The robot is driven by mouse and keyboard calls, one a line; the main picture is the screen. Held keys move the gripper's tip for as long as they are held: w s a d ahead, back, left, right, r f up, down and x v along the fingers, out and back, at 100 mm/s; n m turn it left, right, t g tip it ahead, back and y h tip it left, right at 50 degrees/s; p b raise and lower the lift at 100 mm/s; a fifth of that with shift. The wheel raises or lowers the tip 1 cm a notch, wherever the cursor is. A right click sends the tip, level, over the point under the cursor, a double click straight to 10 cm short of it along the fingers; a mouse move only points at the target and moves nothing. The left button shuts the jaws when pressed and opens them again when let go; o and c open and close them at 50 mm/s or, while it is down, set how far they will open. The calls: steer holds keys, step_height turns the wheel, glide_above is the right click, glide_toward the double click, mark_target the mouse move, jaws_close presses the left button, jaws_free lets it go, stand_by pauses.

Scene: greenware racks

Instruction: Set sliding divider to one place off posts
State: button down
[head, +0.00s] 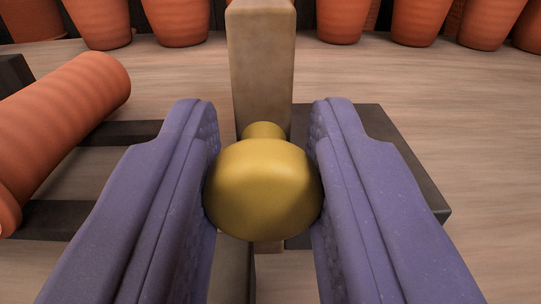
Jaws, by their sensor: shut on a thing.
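My gripper (264,185) has its two purple fingers shut on a yellow knob (263,190), one finger touching each side. The knob's narrower neck joins an upright beige post-like piece (262,70) behind it, which looks like the sliding divider. A dark flat block (372,150) lies at the divider's foot, mostly to the right. The knob and fingers hide part of the divider's lower end.
An orange ribbed clay cylinder (62,115) lies tilted on dark rails (122,133) at the left, close to my left finger. Several orange pots (420,20) stand in a row at the back. The wooden surface (480,125) is clear at the right.

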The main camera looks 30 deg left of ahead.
steer(key=s+a+b, duration=0.1)
steer(key=a+b, duration=0.1)
steer(key=a, duration=0.1)
steer(key=s+a+b, duration=0.2)
steer(key=a, duration=0.1)
steer(key=s+a+b, duration=0.2)
steer(key=a, duration=0.1)
steer(key=shift+s+f, duration=0.15)
steer(key=shift+s, duration=0.1)
steer(key=shift+s+a+r, duration=0.15)
steer(key=shift+a+r, duration=0.05)
steer(key=c, duration=0.9)
jaws_free()
steer(key=shift+d, duration=0.1)
steer(key=shift+p+v, duration=0.4)
steer(key=shift+v, duration=3.45)
steer(key=shift+o, duration=0.4)
